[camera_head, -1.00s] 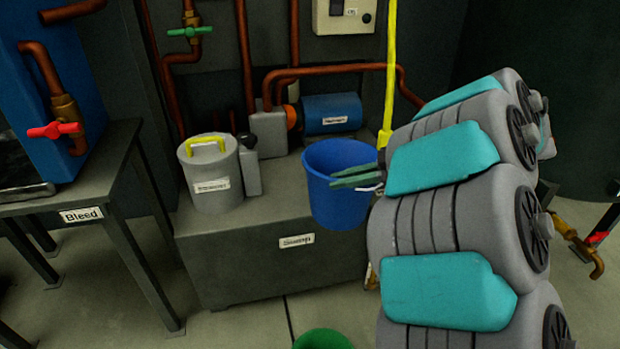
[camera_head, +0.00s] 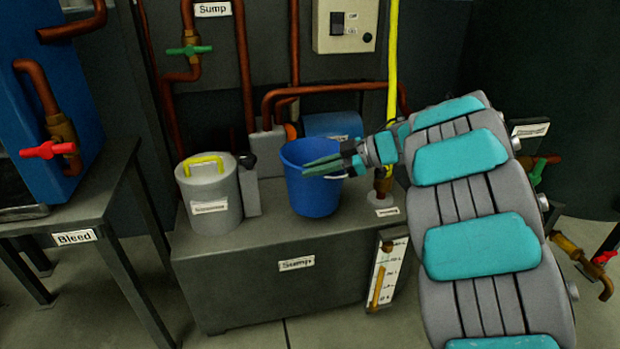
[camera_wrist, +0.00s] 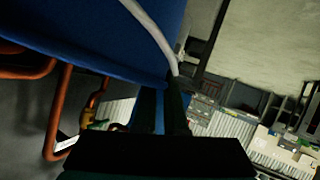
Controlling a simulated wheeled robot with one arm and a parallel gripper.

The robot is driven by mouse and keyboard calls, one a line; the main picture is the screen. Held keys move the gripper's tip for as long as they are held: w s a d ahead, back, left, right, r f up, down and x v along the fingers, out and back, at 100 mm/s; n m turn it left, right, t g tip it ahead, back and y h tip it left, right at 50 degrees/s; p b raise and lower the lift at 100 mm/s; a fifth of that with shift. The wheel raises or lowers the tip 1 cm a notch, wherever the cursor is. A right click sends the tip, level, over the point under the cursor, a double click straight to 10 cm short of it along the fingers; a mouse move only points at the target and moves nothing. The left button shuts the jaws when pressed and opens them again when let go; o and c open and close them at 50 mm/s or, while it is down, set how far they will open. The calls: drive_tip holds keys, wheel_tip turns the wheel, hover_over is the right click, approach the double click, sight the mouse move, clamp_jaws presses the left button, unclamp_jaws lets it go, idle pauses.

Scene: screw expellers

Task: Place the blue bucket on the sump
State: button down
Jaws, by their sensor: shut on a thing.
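The blue bucket (camera_head: 312,192) is upright at the top of the sump (camera_head: 285,265), a dark grey box labelled "Sump" on its front. The bucket's base appears at or just above the sump's top face; I cannot tell whether it touches. My gripper (camera_head: 325,166) comes in from the right and is shut on the bucket's rim and handle side. In the wrist view the bucket's blue side (camera_wrist: 90,30) fills the upper left, with its pale handle (camera_wrist: 155,35) beside my dark fingers. The fingers' exact hold is partly hidden.
A grey canister (camera_head: 208,195) with a yellow handle stands on the sump's left part. A blue motor (camera_head: 330,124) and copper pipes (camera_head: 325,88) lie behind the bucket. A level gauge (camera_head: 388,272) is at the sump's right front. The Bleed table (camera_head: 75,222) stands at left.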

sight(295, 181)
drive_tip(key=shift+w+a, duration=0.25)
drive_tip(key=shift+w, duration=0.25)
drive_tip(key=shift+w+a, duration=0.2)
drive_tip(key=shift+w, duration=0.25)
drive_tip(key=shift+f+b, duration=0.45)
drive_tip(key=shift+f, duration=1.35)
drive_tip(key=c, duration=1)
unclamp_jaws()
drive_tip(key=p+v, duration=0.1)
drive_tip(key=v, duration=1.1)
drive_tip(key=shift+p, duration=0.3)
